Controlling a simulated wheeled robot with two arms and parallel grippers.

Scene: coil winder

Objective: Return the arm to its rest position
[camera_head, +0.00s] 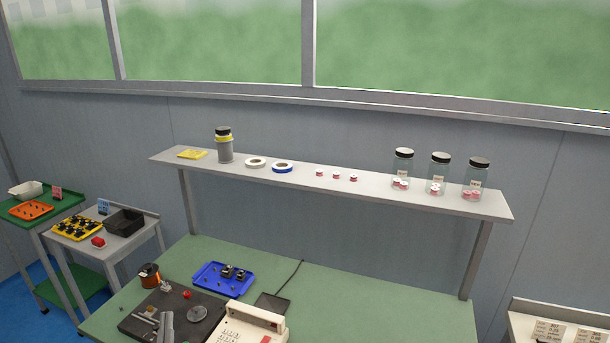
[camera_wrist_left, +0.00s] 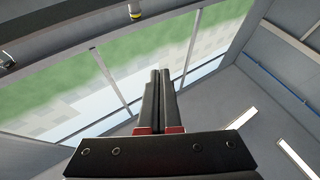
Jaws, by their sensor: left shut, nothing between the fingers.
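My left gripper (camera_wrist_left: 160,73) shows in the left wrist view. Its two dark fingers lie together, shut, with nothing between them. Behind them are the window, the wall and the ceiling lights, so the fingers face upward, clear of any object. I cannot clearly make out either gripper in the head view. My right gripper is not in view.
The green workbench (camera_head: 370,305) holds a dark winder base (camera_head: 190,335), a copper wire spool (camera_head: 150,276), a blue tray (camera_head: 212,284) and a cream box (camera_head: 245,325). Above it, a shelf (camera_head: 370,188) carries jars and tape rolls. Side carts (camera_head: 135,240) stand left.

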